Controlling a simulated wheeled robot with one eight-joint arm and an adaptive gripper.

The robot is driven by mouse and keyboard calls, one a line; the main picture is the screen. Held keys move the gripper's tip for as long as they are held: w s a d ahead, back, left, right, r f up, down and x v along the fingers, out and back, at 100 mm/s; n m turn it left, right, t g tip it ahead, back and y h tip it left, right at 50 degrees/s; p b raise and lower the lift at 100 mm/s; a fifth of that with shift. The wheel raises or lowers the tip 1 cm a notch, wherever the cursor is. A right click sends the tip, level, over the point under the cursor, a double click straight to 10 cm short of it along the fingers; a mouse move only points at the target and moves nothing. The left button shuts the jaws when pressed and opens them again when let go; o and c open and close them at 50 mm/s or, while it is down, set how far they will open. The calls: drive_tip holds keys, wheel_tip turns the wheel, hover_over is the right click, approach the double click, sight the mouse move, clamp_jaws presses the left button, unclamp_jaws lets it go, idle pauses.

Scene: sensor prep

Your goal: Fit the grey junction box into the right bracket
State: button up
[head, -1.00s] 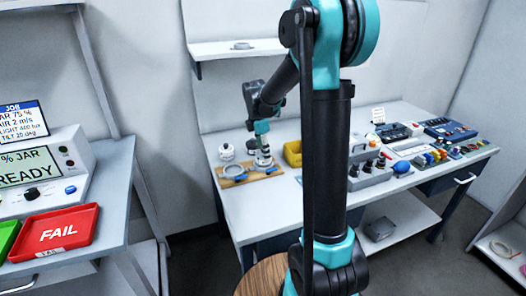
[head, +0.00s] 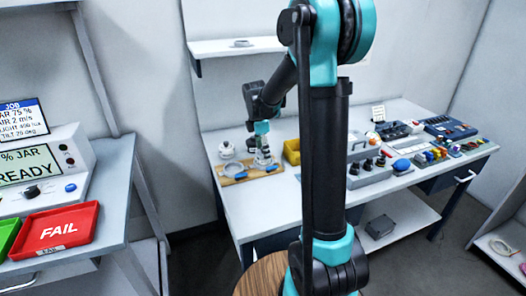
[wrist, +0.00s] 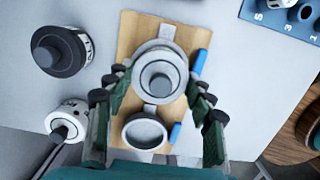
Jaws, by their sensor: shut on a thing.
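My gripper (head: 262,158) is over the right part of a wooden board (head: 225,181) on the far left of the bench. In the wrist view its two fingers (wrist: 160,84) flank a round grey piece (wrist: 159,76) with a pale collar, which I take as the grey junction box. They are shut on it. It lies over the upper ring on the board, the right bracket, and hides most of it. Whether it is seated or just above cannot be told. The other ring bracket (wrist: 144,147) is empty; it also shows in the head view (head: 234,170).
A dark-topped round part (wrist: 62,50) and a white cylinder (wrist: 67,122) stand left of the board in the wrist view. A yellow bin (head: 292,151) is just right of the gripper. Several devices crowd the right half. The bench front (head: 265,212) is clear.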

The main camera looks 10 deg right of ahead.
drive_tip(key=shift+f, duration=0.1)
drive_tip(key=o, duration=1)
drive_tip(key=shift+o, duration=0.2)
drive_tip(key=shift+r, duration=3.5)
